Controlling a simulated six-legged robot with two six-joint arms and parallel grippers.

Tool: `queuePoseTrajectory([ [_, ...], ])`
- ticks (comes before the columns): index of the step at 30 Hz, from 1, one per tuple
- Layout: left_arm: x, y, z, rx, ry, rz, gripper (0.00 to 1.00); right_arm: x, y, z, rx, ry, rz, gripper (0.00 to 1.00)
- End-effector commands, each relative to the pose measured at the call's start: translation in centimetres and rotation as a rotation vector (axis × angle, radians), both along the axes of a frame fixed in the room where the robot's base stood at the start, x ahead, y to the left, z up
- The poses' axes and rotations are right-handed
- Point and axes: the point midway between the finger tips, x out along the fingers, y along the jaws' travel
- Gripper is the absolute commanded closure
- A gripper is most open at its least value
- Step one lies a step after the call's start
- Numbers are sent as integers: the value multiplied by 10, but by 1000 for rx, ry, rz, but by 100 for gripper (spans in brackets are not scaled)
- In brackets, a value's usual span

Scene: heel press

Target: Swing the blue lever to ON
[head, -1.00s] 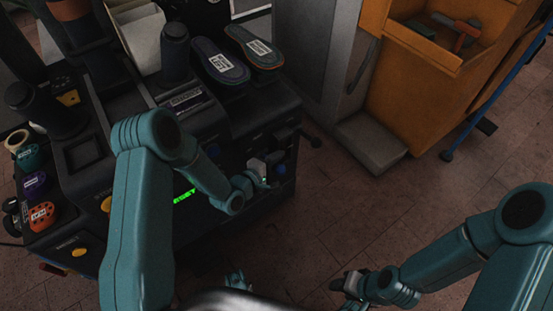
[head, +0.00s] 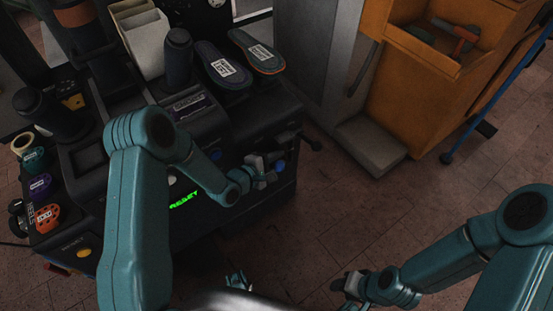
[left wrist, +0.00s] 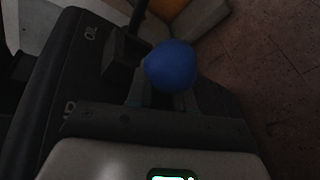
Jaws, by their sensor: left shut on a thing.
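The blue lever's round knob (head: 279,166) shows at the front right of the dark press, just past my left gripper (head: 265,172). In the left wrist view the blue knob (left wrist: 170,66) is close, in front of the gripper's edge (left wrist: 150,120). My left gripper is shut on the lever; the shaft and fingertips are mostly hidden.
Two labelled insoles (head: 225,68) lie on top. A dark handle (head: 312,140) juts from the press's right side. An orange cabinet (head: 410,90) stands at the right, with open floor in front.

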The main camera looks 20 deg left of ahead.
Motion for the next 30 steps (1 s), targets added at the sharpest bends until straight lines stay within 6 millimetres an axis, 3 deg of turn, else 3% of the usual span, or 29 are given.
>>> queuePoseTrajectory([
  [1, 2, 1, 3, -2, -7, 5, 100, 0, 0, 0, 0, 0, 0, 57],
  [2, 2, 1, 3, -2, -7, 5, 72, 0, 0, 0, 0, 0, 0, 57],
  [3, 2, 1, 3, -2, -7, 5, 59, 0, 0, 0, 0, 0, 0, 57],
  [16, -9, 7, 6, -1, -1, 4, 58, 0, 0, 5, 0, 0, 0, 57],
  [30, -107, 57, 44, -1, -2, 9, 58, 0, 0, 30, 0, 0, 0, 57],
])
